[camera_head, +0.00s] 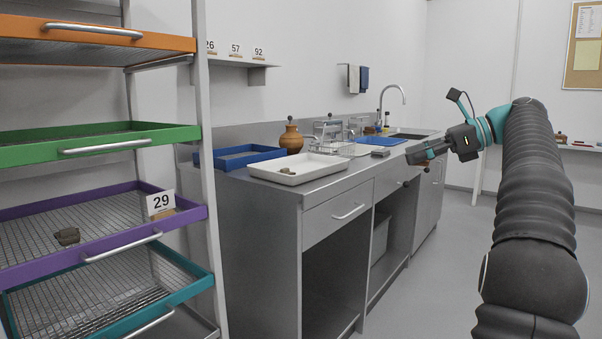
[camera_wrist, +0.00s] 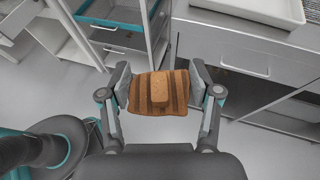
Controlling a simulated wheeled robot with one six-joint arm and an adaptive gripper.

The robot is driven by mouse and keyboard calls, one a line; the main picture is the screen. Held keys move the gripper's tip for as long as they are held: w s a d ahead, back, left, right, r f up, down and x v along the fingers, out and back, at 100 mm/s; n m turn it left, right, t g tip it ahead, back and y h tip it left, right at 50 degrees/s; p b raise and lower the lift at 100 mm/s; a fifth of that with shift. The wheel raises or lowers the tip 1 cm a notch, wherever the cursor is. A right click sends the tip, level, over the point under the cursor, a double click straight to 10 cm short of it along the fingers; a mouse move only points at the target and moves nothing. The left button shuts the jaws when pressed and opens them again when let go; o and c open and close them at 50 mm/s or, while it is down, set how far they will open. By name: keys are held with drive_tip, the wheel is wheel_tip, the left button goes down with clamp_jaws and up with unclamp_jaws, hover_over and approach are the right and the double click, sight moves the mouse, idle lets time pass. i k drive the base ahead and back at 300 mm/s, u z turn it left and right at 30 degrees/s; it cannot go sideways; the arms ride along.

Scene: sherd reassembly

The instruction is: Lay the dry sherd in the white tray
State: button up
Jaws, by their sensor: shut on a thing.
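My gripper (camera_head: 424,152) is out over the floor to the right of the counter. In the wrist view, my gripper (camera_wrist: 158,88) is shut on a brown sherd (camera_wrist: 142,103) with darker stripes. A lighter tan rectangular patch or block shows on the middle of the sherd. The white tray (camera_head: 318,166) lies on the near end of the counter, with a small brownish piece in it. Part of the white tray also shows at the top right of the wrist view (camera_wrist: 255,12). The held sherd is apart from the tray.
A rack at left has orange, green, purple (camera_head: 110,242) and teal mesh drawers. A dark sherd (camera_head: 67,237) and a card 29 (camera_head: 160,203) are in the purple one. A blue tray (camera_head: 240,156), a round brown jug (camera_head: 291,140) and wire racks stand behind the white tray.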

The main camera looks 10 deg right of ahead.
sight(307, 167)
drive_tip(key=i, duration=1.5)
